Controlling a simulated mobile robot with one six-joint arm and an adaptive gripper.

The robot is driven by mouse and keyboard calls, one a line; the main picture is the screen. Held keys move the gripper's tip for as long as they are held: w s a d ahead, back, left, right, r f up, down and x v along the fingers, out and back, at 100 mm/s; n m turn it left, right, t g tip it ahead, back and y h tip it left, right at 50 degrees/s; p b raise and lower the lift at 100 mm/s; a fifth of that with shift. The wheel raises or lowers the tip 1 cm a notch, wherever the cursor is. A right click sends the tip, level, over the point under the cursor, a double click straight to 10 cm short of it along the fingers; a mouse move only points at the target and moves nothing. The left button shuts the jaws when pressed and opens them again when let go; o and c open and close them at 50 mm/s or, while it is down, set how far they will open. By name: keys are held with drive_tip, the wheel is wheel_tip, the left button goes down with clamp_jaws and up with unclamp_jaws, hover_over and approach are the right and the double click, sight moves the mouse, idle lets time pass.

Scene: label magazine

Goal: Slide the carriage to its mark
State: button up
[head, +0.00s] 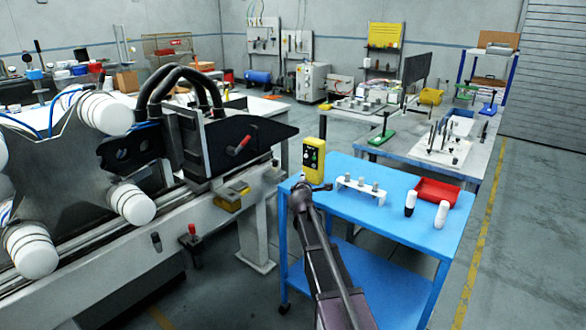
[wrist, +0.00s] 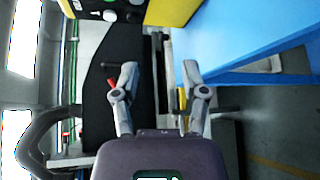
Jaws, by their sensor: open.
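What looks like the carriage (head: 200,140) is a dark boxy unit with a black side plate, thick black hoses on top and a red-tipped handle (head: 240,143). It stands over the long grey rail bed at the left. The black plate (wrist: 98,105) and red handle (wrist: 108,82) also show in the wrist view. My gripper (wrist: 160,72) is open, with nothing seen between its fingers; the black plate lies beyond and left of it. In the head view my arm reaches up beside the blue cart; finger detail there is unclear. I cannot make out a definite mark.
A star-shaped plate (head: 75,215) with white rolls is left of the carriage. A yellow block (head: 232,198) and red knob (head: 192,230) sit by the rail. The blue cart (head: 400,210) holds a yellow control box (head: 313,160), a white rack and a red tray (head: 437,191). Floor at right is clear.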

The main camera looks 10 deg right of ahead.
drive_tip(key=s+a+f+m+g+y, duration=0.1)
drive_tip(key=s+a+f+m+g, duration=0.2)
drive_tip(key=s, duration=1)
drive_tip(key=s+a+f+m+g+y, duration=0.2)
drive_tip(key=s+f+m+g, duration=0.5)
drive_tip(key=s, duration=0.7)
drive_tip(key=s+a+f+m+g+y, duration=0.2)
drive_tip(key=s+a+f+m+g, duration=0.2)
drive_tip(key=s, duration=0.9)
drive_tip(key=m, duration=0.3)
drive_tip(key=shift+s+a+f+g, duration=0.15)
drive_tip(key=shift+a+f+g, duration=0.15)
drive_tip(key=shift+f+g, duration=0.1)
